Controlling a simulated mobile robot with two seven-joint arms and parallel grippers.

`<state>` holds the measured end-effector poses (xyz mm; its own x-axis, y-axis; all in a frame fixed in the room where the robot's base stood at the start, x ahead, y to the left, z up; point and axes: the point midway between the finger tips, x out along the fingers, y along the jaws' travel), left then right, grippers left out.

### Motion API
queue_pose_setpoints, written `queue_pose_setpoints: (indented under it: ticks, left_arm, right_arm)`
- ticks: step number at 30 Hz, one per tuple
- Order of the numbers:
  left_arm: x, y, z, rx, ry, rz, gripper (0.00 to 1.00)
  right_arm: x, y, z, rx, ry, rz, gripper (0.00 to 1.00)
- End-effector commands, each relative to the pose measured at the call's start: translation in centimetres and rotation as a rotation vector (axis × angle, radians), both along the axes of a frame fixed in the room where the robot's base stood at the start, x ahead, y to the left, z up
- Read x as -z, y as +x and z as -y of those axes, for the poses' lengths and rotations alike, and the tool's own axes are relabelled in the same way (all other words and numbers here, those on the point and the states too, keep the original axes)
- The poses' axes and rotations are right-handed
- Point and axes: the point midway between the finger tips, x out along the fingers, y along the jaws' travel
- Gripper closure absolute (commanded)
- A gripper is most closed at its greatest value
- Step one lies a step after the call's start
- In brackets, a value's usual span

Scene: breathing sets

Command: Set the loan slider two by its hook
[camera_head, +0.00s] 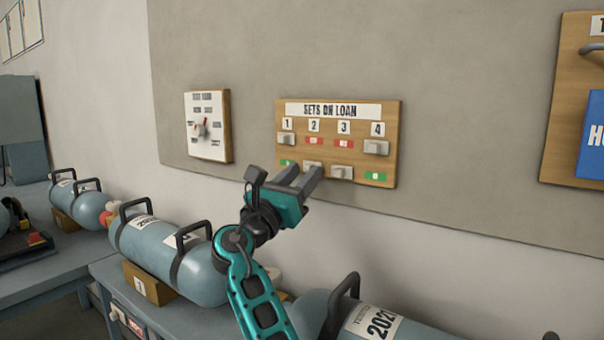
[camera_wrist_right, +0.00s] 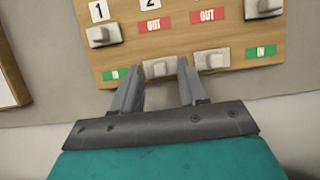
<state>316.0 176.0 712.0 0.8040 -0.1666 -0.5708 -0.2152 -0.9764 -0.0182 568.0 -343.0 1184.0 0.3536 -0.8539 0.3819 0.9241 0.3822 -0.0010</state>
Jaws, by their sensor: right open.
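The wooden "SETS ON LOAN" board (camera_head: 338,110) hangs on the wall with several numbered sliders. The pale knob of slider two (camera_wrist_right: 160,67) is low on its track, with a red OUT label above it. In the head view, that knob (camera_head: 312,164) is partly hidden by my gripper. My left gripper is not in view.
Knob three (camera_head: 341,172) is low, close right of my fingers. Knobs one (camera_head: 286,138) and four (camera_head: 376,147) are high, with green IN labels below. A dial board (camera_head: 208,148) hangs left. Blue-grey cylinders (camera_head: 160,258) lie on benches below.

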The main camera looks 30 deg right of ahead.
Motion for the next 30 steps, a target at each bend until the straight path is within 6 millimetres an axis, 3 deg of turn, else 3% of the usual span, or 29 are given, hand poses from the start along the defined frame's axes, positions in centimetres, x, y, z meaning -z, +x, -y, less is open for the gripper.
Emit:
queue_pose_setpoints:
  ticks: [11, 24, 30]
  left_arm:
    - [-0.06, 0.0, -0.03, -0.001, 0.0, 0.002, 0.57]
    - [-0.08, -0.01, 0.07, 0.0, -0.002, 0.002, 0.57]
    - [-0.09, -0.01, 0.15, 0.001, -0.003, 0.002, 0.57]
  right_arm:
    - [-0.26, 0.2, 0.51, 0.0, -0.001, 0.001, 0.57]
    - [-0.23, 0.2, 0.47, 0.0, -0.001, 0.001, 1.0]
    - [-0.22, 0.19, 0.47, 0.0, 0.0, 0.001, 1.0]
